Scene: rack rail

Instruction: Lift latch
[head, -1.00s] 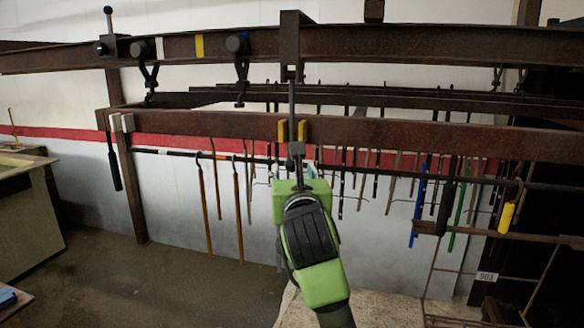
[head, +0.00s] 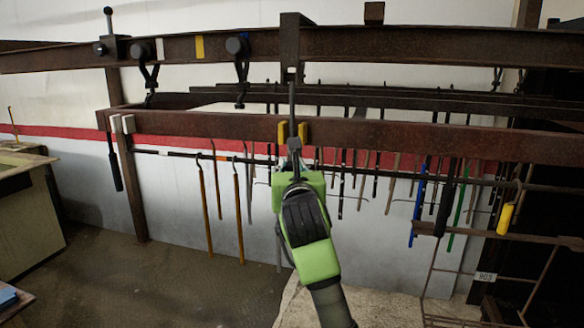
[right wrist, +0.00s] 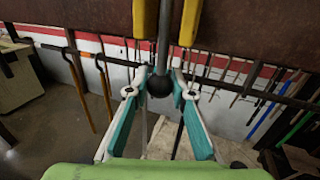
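The latch is a thin vertical rod (head: 292,104) with a dark ball at its lower end. It hangs from a bracket on the upper rail, passing between two yellow guides (head: 303,132) on the lower beam. My right gripper (head: 293,158), green-bodied, is just below the ball. In the right wrist view its teal-and-white fingers (right wrist: 160,88) stand apart, one on each side of the dark ball (right wrist: 160,84). The gaps there are very small; I cannot tell whether they touch it. My left gripper is not in view.
A rusty beam (head: 400,134) runs across above my right gripper. Several hooked rods (head: 203,205) hang from a bar behind it. A workbench (head: 30,215) stands at the left.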

